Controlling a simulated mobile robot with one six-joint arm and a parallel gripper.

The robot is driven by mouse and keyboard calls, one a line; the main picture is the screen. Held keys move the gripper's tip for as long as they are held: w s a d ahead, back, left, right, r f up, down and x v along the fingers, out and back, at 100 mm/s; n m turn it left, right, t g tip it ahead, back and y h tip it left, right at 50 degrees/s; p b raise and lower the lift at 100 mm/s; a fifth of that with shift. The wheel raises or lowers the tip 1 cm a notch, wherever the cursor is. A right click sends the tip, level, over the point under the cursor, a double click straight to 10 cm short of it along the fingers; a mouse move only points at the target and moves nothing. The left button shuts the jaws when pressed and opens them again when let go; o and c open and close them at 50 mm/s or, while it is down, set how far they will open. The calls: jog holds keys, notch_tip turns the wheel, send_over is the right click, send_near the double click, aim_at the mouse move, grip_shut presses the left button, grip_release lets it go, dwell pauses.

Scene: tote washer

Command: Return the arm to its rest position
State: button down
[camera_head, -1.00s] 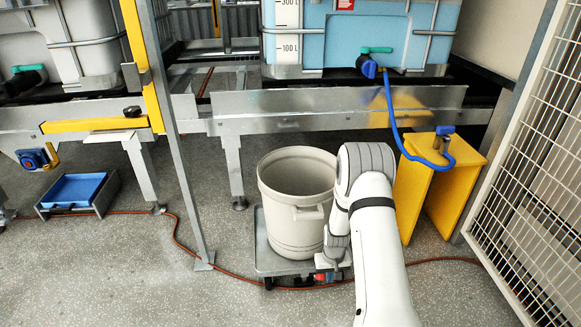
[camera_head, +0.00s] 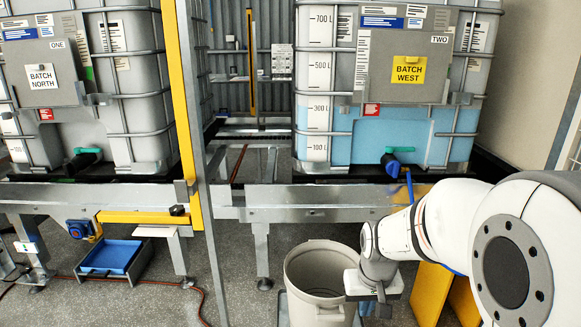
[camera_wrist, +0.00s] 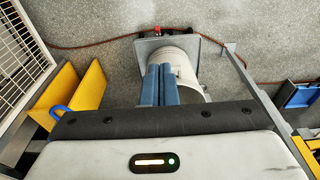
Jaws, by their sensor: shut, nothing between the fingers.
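My gripper (camera_wrist: 160,68) shows in the wrist view as two blue fingers lying together, with nothing between them. They point toward the grey-white bucket (camera_wrist: 185,68) and partly cover it in that view. In the head view my arm comes in from the right, bent, with its wrist end above the right side of the bucket (camera_head: 306,266). The wrist end hides part of the bucket's rim. I cannot tell the gap between them.
Tank TWO (camera_head: 325,80), labelled BATCH WEST, and tank ONE (camera_head: 140,90), labelled BATCH NORTH, stand behind a metal rail (camera_head: 310,203). A yellow stand (camera_head: 432,295) is beside my arm. A mesh panel (camera_wrist: 20,60), post and floor hose (camera_wrist: 95,44) are nearby.

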jog(key=s+a+r+t+p, duration=0.1)
jog(key=s+r+p, duration=0.7)
jog(key=s+r, duration=0.6)
notch_tip(320, 180, up, 3)
jog(key=shift+a+f, duration=0.1)
jog(key=shift+a, duration=0.05)
